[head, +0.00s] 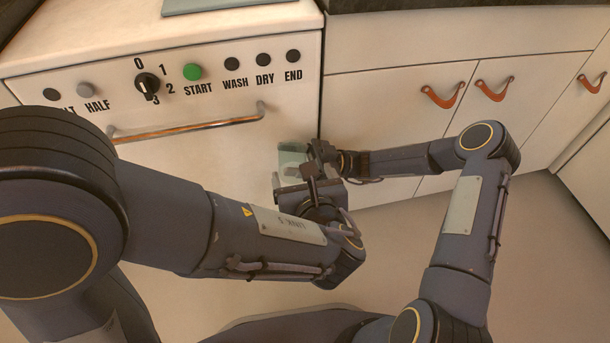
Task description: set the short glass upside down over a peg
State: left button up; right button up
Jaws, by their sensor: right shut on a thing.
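The short glass (289,157), pale green and see-through, is held up in front of the dishwasher's closed front. My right gripper (318,157) comes in from the right and is shut on the glass at its right side. My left gripper (308,178) is just below and in front, close to the glass and to the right gripper. The arms overlap there, so I cannot tell whether the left jaws are open or touch the glass. I cannot tell which way up the glass is. No peg is in view.
The dishwasher (210,155) stands at the left with its door shut, with a bar handle (190,127) and a control panel above. Cabinets (400,110) with leather pulls (443,97) are at the right. The floor (540,270) at the lower right is clear.

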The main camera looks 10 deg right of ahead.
aim_at(299, 157)
pick_arm(q)
jog(key=x, duration=1.2)
jog(key=shift+d, duration=0.2)
jog(key=shift+s+d, duration=0.1)
jog(key=shift+d, duration=0.05)
jog(key=c, duration=1.2)
pick_arm(e)
jog(key=shift+a, duration=0.1)
pick_arm(q)
jog(key=shift+o, duration=0.3)
jog(key=shift+r, duration=0.1)
pick_arm(e)
jog(key=o, duration=0.9)
jog(key=shift+c, duration=0.2)
pick_arm(q)
jog(key=shift+c, duration=0.5)
pick_arm(e)
jog(key=o, duration=0.4)
